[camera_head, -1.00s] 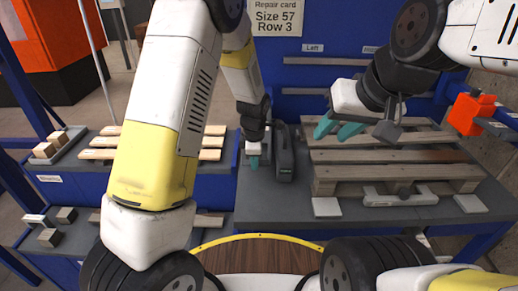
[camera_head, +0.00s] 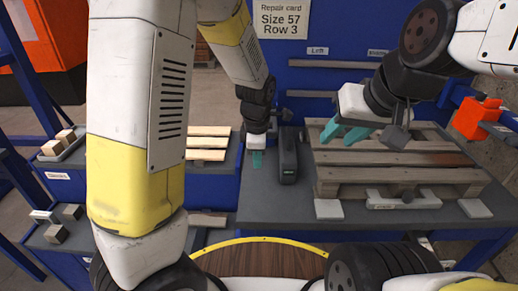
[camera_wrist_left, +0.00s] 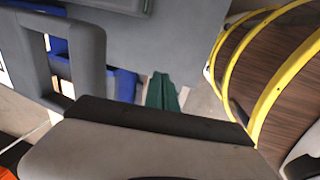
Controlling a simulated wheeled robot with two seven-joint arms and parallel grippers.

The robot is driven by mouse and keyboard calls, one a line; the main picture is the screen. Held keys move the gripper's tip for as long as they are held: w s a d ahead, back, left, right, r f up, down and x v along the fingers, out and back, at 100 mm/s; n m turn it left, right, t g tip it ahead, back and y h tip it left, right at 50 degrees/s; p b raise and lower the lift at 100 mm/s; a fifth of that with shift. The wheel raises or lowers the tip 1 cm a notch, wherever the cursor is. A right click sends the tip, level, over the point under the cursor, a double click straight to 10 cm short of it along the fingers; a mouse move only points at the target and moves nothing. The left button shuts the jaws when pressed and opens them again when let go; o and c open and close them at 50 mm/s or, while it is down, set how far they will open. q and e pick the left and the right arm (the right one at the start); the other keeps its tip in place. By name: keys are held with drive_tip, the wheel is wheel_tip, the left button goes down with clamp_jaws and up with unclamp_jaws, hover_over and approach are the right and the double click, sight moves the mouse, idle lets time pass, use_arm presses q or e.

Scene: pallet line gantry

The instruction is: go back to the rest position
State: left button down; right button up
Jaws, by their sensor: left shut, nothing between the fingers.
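My left gripper (camera_head: 257,158) points down with its teal fingers together and nothing between them. It is above the grey bench, just left of a dark grey upright case-like tool (camera_head: 288,157), with a small gap in the picture. In the left wrist view its closed teal fingers (camera_wrist_left: 162,92) show with nothing held.
The grey bench (camera_head: 270,208) is clear before the tool. Pale blocks (camera_head: 328,209) lie at the pallet's front edge. A blue shelf at left holds wooden slats (camera_head: 208,142) and small blocks (camera_head: 66,137). An orange clamp-like part (camera_head: 477,118) is beside the pallet, right.

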use_arm(q)
drive_tip(key=s+a+r+m+t+h, duration=0.1)
drive_tip(key=s+a+r+m+t, duration=0.1)
drive_tip(key=s+a+r+m, duration=0.4)
drive_tip(key=s+a+r+m+t+h, duration=0.1)
drive_tip(key=s+a+r+m, duration=0.4)
drive_tip(key=s+r+m, duration=0.5)
wheel_tip(320, 180, up, 4)
drive_tip(key=m+t, duration=0.1)
drive_tip(key=m, duration=0.1)
drive_tip(key=shift+s+a+m, duration=0.3)
drive_tip(key=shift+s+a, duration=0.05)
drive_tip(key=shift+s, duration=0.05)
